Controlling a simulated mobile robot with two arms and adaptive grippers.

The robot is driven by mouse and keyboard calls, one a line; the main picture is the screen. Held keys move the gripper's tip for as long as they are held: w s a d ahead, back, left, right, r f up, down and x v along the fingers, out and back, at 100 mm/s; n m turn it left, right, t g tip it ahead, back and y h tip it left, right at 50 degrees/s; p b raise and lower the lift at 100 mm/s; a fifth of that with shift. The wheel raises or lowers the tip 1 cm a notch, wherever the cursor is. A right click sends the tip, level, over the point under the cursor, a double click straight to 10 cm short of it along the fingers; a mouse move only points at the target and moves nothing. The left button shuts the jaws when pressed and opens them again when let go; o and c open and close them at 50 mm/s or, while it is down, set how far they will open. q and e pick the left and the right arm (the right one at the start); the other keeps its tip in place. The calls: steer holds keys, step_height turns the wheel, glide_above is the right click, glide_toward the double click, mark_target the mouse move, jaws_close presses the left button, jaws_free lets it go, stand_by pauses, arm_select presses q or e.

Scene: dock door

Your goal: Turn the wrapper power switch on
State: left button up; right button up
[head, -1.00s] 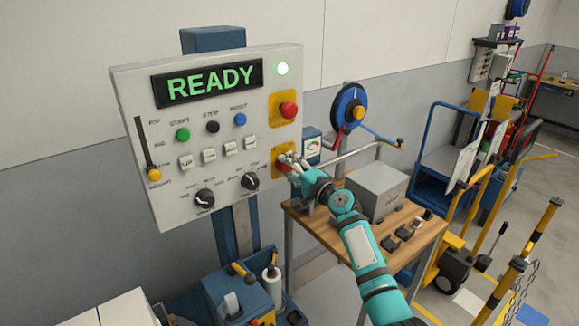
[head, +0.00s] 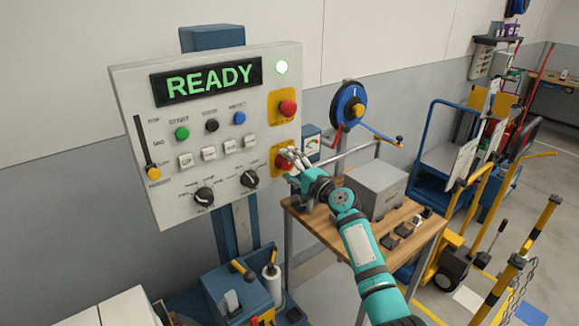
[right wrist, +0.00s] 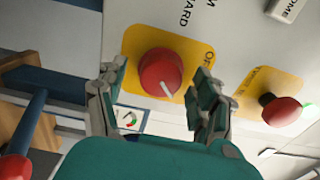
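The wrapper control panel (head: 225,140) shows a lit green READY display (head: 207,80) and a lit green lamp (head: 281,67). The power switch (head: 281,161) is a red knob on a yellow plate at the panel's lower right. In the right wrist view the knob (right wrist: 160,72) has a white pointer line aimed toward the lower right, away from the OFF lettering. My right gripper (head: 289,155) is at the switch. In the wrist view its fingers (right wrist: 158,85) are spread apart either side of the knob, with gaps visible. My left gripper is not in view.
A red emergency stop (head: 288,108) sits just above the switch; it also shows in the wrist view (right wrist: 282,110). Black knobs (head: 204,196) lie to the left. A wooden bench (head: 330,229) with a grey box (head: 377,192) stands behind my right arm.

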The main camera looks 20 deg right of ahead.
steer(key=shift+s, duration=0.1)
steer(key=v, duration=1.1)
steer(key=shift+s, duration=0.4)
steer(key=shift+d, duration=0.1)
